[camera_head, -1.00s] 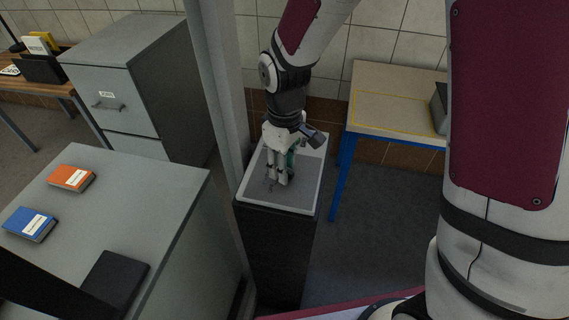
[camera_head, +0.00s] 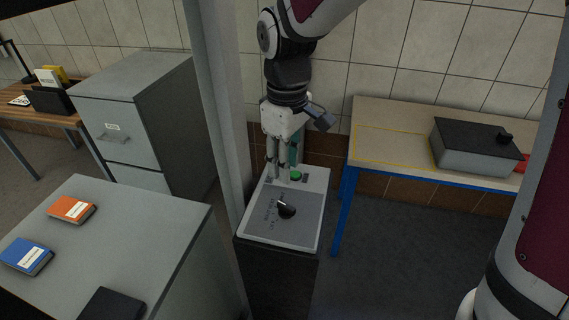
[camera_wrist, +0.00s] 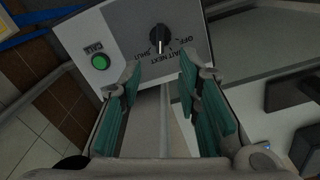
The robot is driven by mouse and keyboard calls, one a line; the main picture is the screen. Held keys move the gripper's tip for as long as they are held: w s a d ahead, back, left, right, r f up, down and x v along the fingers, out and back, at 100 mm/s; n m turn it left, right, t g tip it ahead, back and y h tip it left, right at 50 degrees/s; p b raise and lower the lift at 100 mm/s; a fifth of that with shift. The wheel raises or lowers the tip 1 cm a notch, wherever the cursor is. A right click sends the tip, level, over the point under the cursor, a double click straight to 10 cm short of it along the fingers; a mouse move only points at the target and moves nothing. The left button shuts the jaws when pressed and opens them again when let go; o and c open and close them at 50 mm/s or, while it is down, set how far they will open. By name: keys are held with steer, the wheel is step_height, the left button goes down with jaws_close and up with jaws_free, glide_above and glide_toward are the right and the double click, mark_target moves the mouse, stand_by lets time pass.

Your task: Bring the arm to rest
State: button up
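My gripper (camera_head: 283,166) hangs above the back part of a control pedestal, apart from its panel as far as I can tell. In the wrist view my gripper (camera_wrist: 156,98) has its teal-padded fingers spread, with nothing between them. The pedestal's panel (camera_head: 257,228) carries a black rotary knob (camera_head: 286,210) with printed labels around it. The knob (camera_wrist: 159,37) also shows beyond the fingers in the wrist view, near words such as OFF. A green button (camera_head: 296,176) sits at the panel's back, and it also shows in the wrist view (camera_wrist: 100,62).
A grey post (camera_head: 215,90) stands just left of the pedestal. A bench (camera_head: 385,140) at the right holds a grey box with a dark lid (camera_head: 477,148). A grey table (camera_head: 150,235) with books and a filing cabinet (camera_head: 135,115) are at the left.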

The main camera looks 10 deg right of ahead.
stand_by(0.4)
steer(key=s+d+r+m+t, duration=0.2)
steer(key=s+d+r+m, duration=0.2)
steer(key=s, duration=0.4)
steer(key=s+d+r+m+t, duration=0.3)
steer(key=s+d+r+m, duration=0.2)
steer(key=s+d+r, duration=0.2)
steer(key=shift+s+d+r+m+t, duration=0.3)
steer(key=shift+s+d, duration=0.15)
steer(key=shift+s, duration=0.4)
